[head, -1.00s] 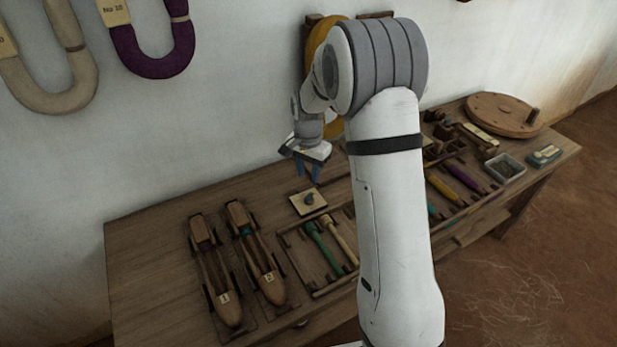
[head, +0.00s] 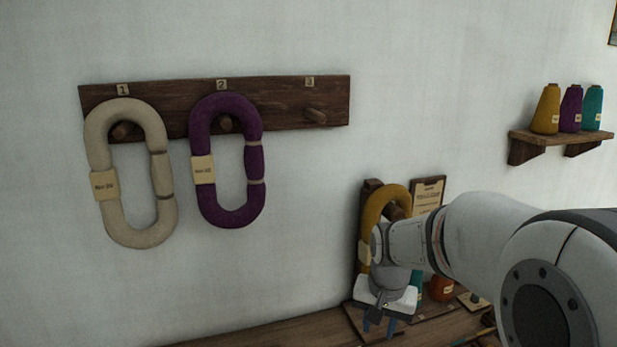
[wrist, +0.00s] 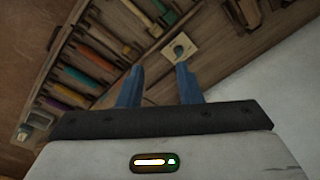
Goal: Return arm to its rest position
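My gripper (head: 378,327) hangs at the lower right of the head view, its blue fingers pointing down above the wooden table (head: 290,330). In the wrist view the two blue fingers (wrist: 160,85) stand apart with nothing between them, so the gripper is open and empty. Beyond the fingertips lies a pale square plate with a grey knob (wrist: 180,47) on the table. My arm comes in from the right and hides part of the table and the things behind it.
A wall rack (head: 270,103) holds a cream hank (head: 100,220) on peg 1 and a purple hank (head: 253,160) on peg 2; peg 3 (head: 315,116) is bare. A yellow hank (head: 372,215) stands behind my gripper. A shelf (head: 545,140) carries three cones. Several coloured bobbins (wrist: 85,77) lie in a tray.

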